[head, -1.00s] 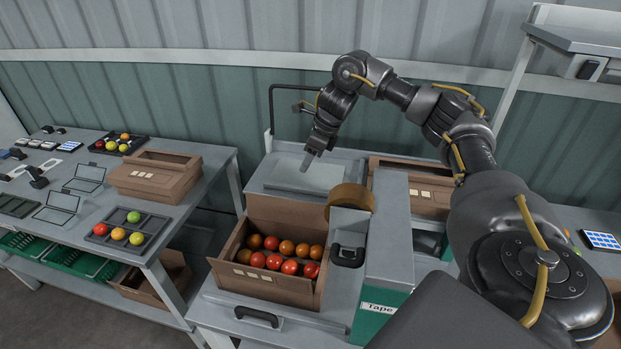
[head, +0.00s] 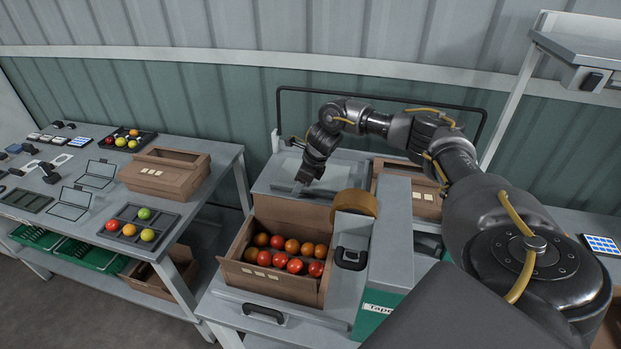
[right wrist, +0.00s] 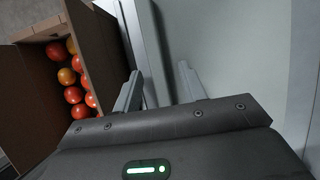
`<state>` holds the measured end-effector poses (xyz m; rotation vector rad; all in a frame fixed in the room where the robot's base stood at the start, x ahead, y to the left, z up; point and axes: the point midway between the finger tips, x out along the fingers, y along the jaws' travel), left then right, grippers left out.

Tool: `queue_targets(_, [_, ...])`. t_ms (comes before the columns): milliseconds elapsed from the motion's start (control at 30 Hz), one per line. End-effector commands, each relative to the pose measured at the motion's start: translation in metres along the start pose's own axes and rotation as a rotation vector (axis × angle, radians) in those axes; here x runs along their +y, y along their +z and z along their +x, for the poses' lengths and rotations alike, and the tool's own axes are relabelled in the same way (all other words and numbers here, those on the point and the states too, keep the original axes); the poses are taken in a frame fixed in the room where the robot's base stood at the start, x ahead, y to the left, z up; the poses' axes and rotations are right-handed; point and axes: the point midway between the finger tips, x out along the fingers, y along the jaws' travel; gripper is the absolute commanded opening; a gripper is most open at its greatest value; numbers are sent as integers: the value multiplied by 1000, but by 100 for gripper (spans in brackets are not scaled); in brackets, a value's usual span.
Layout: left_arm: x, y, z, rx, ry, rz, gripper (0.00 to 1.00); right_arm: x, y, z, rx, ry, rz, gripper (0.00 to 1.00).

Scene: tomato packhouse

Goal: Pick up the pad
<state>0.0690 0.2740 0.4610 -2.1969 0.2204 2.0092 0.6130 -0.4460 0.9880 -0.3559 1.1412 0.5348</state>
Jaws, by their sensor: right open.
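My right gripper (head: 300,187) is low over the grey top of the taping station (head: 275,175), behind the open carton. In the right wrist view its two fingers (right wrist: 158,88) stand apart with nothing seen between them. No pad can be named for certain. A flat card with blue squares (head: 602,245) lies at the far right, well away from this gripper. A similar one (head: 78,142) lies on the left table. My left gripper is not in view.
An open carton (head: 278,290) of red and orange tomatoes stands in front of the gripper; it also shows in the right wrist view (right wrist: 92,60). A brown tape roll (head: 355,203) is to its right.

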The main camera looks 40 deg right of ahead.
Motion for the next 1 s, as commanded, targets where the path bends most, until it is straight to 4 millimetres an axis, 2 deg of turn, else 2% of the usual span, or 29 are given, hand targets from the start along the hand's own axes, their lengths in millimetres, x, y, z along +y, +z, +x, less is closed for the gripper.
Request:
queue_targets(233, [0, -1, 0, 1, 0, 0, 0, 0, 0, 2, 0, -1, 0, 40])
queue_targets(533, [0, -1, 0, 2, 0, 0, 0, 0, 0, 2, 0, 0, 0, 1])
queue_targets(833, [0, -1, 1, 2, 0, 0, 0, 0, 0, 0, -1, -1, 0, 0])
queue_targets(1000, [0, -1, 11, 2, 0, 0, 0, -1, 8, -17, -4, -3, -2, 0])
